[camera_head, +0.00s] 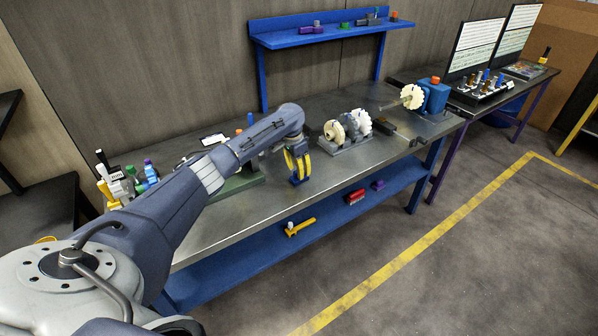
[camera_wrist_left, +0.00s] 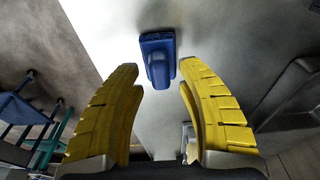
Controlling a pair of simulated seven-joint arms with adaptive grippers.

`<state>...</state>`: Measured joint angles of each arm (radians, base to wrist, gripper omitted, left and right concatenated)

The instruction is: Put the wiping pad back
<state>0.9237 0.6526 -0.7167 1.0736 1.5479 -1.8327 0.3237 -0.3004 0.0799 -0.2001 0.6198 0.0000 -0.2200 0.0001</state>
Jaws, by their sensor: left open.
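The wiping pad (camera_wrist_left: 157,60) looks like a blue block with a raised grip, lying on the metal bench top. In the head view its blue side (camera_head: 299,180) shows at the bench's front edge, just below my left gripper. My left gripper (camera_head: 297,163) has yellow fingers pointing down, and in the left wrist view the fingers (camera_wrist_left: 160,72) stand apart. The pad's grip lies centred just ahead of the fingertips, with a gap on each side. Nothing is held. My right gripper is not in view.
A gear fixture (camera_head: 347,137) stands on the bench to the right, with a blue gear unit (camera_head: 434,95) farther along. A green base (camera_head: 238,182) lies behind my forearm. Coloured bottles (camera_head: 128,180) stand at the left end.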

